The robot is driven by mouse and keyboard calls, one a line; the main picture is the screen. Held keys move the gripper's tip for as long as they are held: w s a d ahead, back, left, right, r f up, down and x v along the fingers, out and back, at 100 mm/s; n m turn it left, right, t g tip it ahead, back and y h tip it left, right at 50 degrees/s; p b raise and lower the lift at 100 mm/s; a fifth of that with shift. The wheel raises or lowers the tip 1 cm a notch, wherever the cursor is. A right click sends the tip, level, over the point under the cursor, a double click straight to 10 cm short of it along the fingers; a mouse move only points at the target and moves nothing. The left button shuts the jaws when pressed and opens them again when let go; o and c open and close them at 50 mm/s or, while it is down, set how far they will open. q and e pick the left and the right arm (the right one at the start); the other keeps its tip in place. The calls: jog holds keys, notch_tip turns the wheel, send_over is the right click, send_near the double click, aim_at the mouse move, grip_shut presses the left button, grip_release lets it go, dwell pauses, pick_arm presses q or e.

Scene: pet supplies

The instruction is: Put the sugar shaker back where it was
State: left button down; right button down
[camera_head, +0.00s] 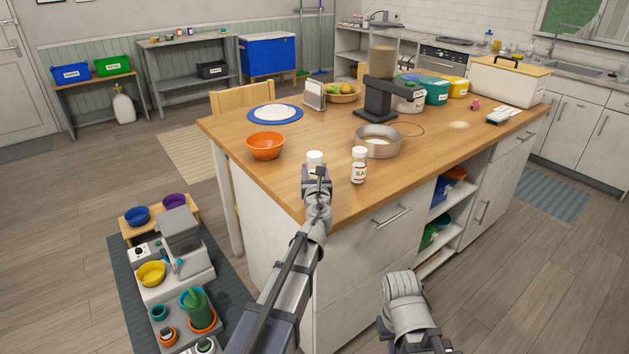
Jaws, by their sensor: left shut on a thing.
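My left gripper (318,178) is at the near left part of the wooden island top, shut on a white shaker (315,158). Only the upper part of this shaker shows above the gripper, and its label is hidden. I take it to be the sugar shaker. I cannot tell whether its base touches the counter. A second white shaker (359,167), with a label that starts "SA", stands upright just to the right, apart from the gripper. Part of my right arm shows at the bottom, but its gripper is out of the frame.
On the island (315,198), an orange bowl (266,146) stands to the left and a metal pan (378,142) behind the shakers. Farther back are a blue-rimmed plate (275,113), a fruit bowl (343,94) and a feeder (381,85).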

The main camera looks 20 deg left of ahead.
pick_arm(q)
jog(key=shift+f, duration=0.7)
jog(key=shift+r, duration=0.15)
pick_arm(e)
jog(key=shift+f, duration=0.55)
jog(key=shift+f, duration=0.1)
pick_arm(q)
jog(key=c, duration=0.6)
grip_release()
jog(key=shift+f, duration=0.2)
jog(key=o, duration=0.5)
jog(key=shift+c, duration=0.2)
jog(key=shift+r, duration=0.15)
